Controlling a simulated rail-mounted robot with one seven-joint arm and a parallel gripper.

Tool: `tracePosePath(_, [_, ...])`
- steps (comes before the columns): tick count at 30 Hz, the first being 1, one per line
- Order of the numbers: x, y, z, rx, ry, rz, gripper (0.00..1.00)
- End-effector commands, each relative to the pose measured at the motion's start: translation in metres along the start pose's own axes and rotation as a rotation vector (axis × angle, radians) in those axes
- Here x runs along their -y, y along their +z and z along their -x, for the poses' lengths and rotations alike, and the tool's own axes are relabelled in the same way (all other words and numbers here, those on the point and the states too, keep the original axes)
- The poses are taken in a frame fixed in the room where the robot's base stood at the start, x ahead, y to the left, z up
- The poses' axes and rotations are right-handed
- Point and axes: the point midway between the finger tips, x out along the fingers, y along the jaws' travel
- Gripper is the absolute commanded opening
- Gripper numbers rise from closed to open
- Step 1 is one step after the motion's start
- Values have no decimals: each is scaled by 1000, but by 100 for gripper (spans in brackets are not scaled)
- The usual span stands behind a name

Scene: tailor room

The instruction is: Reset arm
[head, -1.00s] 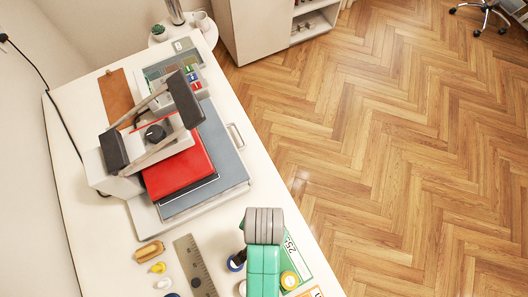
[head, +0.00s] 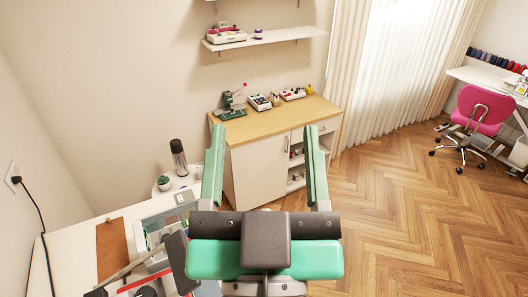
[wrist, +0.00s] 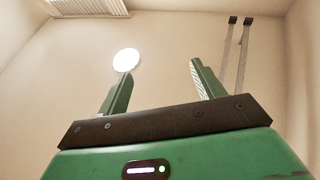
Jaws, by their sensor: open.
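My gripper (head: 264,175) is raised in front of the head camera, with its two green fingers pointing up and spread wide apart. Nothing is between the fingers. In the head view it stands in front of the wooden-topped cabinet, well clear of it as far as I can tell. In the wrist view my gripper (wrist: 157,88) is also open and empty, aimed at the ceiling and upper walls. My gripper hides part of the cabinet's front and the floor below it.
A white table (head: 75,260) at lower left carries a heat press (head: 150,285) and a brown board (head: 111,250). A cabinet (head: 257,172) stands at the back, below a wall shelf (head: 265,38). A pink chair (head: 484,106) is at far right. The wooden floor (head: 400,210) is clear.

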Motion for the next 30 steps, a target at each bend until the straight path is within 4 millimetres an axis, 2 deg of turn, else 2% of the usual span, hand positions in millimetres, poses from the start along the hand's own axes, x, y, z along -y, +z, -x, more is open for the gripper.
tracePosePath(1, [1,-23,2,-66,-2,11,67])
tracePosePath(3, [1,-42,5,-126,-2,24,67])
tracePosePath(6, [2,-51,7,-153,-2,31,67])
tracePosePath(14, [2,-56,3,-149,-2,29,67])
tracePosePath(22, [5,-125,-31,-147,-9,3,67])
tracePosePath(30, [5,-118,-28,-145,-10,-1,67])
